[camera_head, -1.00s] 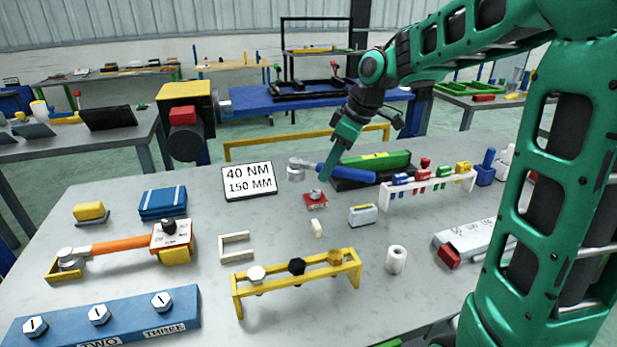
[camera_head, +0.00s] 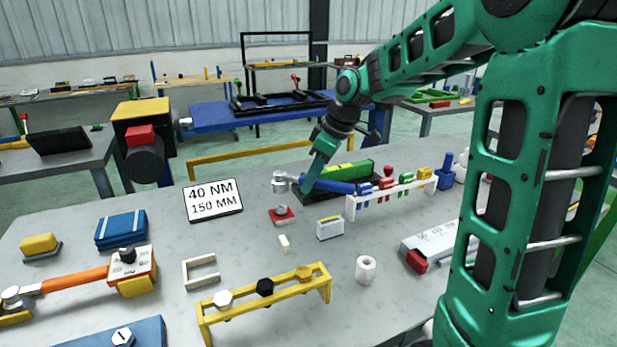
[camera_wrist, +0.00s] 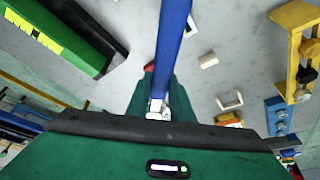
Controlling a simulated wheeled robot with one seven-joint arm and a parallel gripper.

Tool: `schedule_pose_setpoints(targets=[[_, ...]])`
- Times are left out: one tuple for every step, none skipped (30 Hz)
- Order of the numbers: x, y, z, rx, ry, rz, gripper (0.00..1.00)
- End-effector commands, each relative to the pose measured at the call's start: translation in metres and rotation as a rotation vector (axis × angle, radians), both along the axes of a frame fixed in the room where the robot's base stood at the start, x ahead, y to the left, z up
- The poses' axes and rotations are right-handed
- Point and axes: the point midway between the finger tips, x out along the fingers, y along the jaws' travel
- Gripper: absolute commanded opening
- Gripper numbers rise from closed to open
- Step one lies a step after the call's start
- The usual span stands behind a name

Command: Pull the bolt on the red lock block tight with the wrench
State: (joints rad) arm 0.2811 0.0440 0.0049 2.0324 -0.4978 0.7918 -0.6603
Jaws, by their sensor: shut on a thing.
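The red lock block (camera_head: 282,216) lies on the grey table with a grey bolt (camera_head: 282,209) on top. In the wrist view only a red sliver of the block (camera_wrist: 149,68) shows beside my finger. My gripper (camera_head: 306,187) is shut on a wrench with a blue handle (camera_head: 335,186) and a silver head (camera_head: 281,182). The head is behind the block in the head view and appears apart from the bolt. In the wrist view the blue handle (camera_wrist: 173,40) runs up from my gripper (camera_wrist: 160,98); the grip itself is partly hidden.
A white rack (camera_head: 392,195) with coloured pieces stands to the right, near a green-topped dark tray (camera_head: 348,169). A small white-grey box (camera_head: 330,229) and the "40 NM 150 MM" sign (camera_head: 213,201) flank the block. A yellow bolt rack (camera_head: 265,298) stands in front.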

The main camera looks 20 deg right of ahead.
Motion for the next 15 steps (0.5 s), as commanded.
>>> schedule_pose_setpoints(targets=[[0.0, 0.0, -0.004, 0.0, 0.0, 0.0, 0.0], [0.0, 0.0, -0.007, -0.001, -0.001, 0.001, 0.0], [0.0, 0.001, -0.01, 0.0, 0.0, 0.001, 0.0], [0.0, 0.001, -0.013, -0.001, 0.0, 0.001, 0.0], [0.0, 0.001, -0.015, 0.0, 0.001, 0.001, 0.0], [0.0, 0.001, -0.019, 0.0, 0.0, 0.001, 0.0], [0.0, 0.001, -0.021, 0.0, 0.0, 0.001, 0.0], [0.0, 0.001, -0.024, 0.0, 0.0, 0.002, 0.0], [0.0, 0.001, -0.027, 0.0, 0.0, 0.002, 0.0], [0.0, 0.001, -0.029, 0.0, 0.0, 0.002, 0.0], [0.0, 0.001, -0.032, -0.001, -0.001, 0.002, 0.0], [0.0, 0.001, -0.035, 0.0, 0.0, 0.001, 0.0], [0.0, 0.001, -0.037, 0.0, 0.0, 0.001, 0.0], [0.0, 0.001, -0.039, -0.001, 0.0, 0.001, 0.0], [0.0, 0.001, -0.042, 0.0, 0.0, 0.001, 0.0]])
